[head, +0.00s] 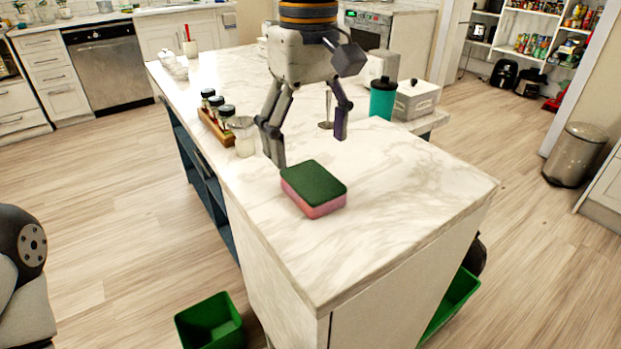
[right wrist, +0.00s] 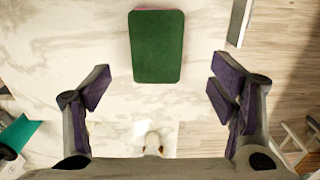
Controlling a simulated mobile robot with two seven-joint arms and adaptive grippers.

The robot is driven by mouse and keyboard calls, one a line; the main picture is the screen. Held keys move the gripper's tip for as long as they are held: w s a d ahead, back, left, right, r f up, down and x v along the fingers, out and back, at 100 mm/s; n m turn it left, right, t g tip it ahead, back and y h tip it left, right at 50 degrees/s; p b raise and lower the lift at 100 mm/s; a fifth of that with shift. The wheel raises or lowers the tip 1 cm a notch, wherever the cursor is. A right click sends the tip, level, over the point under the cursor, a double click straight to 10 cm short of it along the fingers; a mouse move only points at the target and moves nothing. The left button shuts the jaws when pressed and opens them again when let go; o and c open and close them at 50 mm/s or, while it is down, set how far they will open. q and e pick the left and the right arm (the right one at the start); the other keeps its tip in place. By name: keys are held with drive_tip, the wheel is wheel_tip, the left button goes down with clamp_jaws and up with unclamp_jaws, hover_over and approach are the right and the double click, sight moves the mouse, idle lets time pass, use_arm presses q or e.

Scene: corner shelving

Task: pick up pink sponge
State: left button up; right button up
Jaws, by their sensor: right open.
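The pink sponge (head: 316,208) with a dark green top lies flat on the white marble counter (head: 400,190), near its front left edge. In the right wrist view the sponge's green face (right wrist: 157,46) shows at the top, ahead of and between the fingers. My right gripper (head: 309,152) is open and empty, pointing down above the counter just behind the sponge. In the right wrist view its purple-padded fingers (right wrist: 165,90) are spread wider than the sponge and do not touch it. The left gripper is not in view.
Spice jars in a wooden rack (head: 217,122) and a glass jar (head: 243,136) stand left of the gripper. A teal bottle (head: 383,102) and a white box (head: 416,100) stand to its right. The counter's front right is clear. A green bin (head: 209,322) sits on the floor.

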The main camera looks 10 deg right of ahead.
sight(312, 179)
drive_tip(key=f, duration=0.7)
drive_tip(key=shift+d, duration=0.25)
drive_tip(key=c, duration=0.8)
